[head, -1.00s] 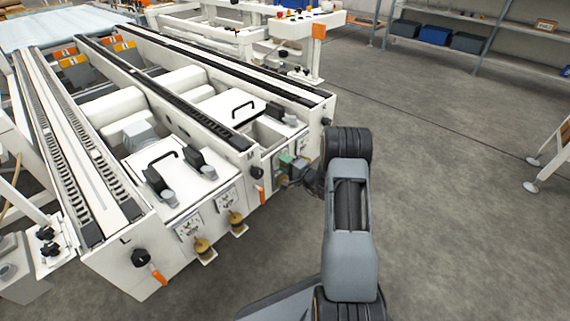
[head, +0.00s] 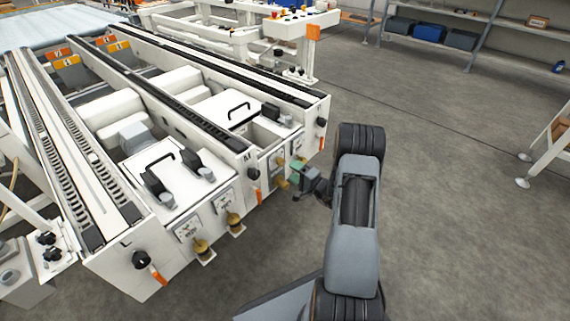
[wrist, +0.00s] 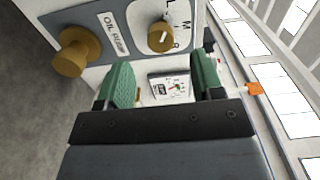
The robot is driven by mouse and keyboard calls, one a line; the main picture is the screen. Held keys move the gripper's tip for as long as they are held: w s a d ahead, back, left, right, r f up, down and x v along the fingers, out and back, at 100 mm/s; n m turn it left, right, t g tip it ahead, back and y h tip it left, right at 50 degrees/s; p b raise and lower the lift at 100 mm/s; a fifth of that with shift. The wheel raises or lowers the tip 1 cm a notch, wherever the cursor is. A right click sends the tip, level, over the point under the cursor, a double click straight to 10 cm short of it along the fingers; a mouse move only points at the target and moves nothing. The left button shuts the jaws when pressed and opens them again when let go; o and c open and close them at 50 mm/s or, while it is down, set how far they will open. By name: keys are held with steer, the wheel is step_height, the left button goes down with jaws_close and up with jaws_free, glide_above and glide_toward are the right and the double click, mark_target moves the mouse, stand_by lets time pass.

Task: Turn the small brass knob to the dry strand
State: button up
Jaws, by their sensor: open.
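In the wrist view a small brass knob (wrist: 161,37) with a pale pointer mark sits on a white plate with letters around it, M and R among them. Which letter the pointer faces is hard to tell. A larger brass knob (wrist: 75,52) stands beside it, next to an oil pump label. In the head view my gripper (head: 298,173) is just off the machine's front face, right of brass knobs (head: 281,185).
The white strand machine (head: 120,278) has black switches with orange tags on its front, such as the left one (head: 140,259). More brass knobs (head: 202,247) stick out low on its front. A small gauge (wrist: 170,88) shows between my fingers. Open floor lies to the right.

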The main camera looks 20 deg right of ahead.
steer(key=p+v, duration=0.1)
steer(key=v, duration=0.6)
stand_by(0.4)
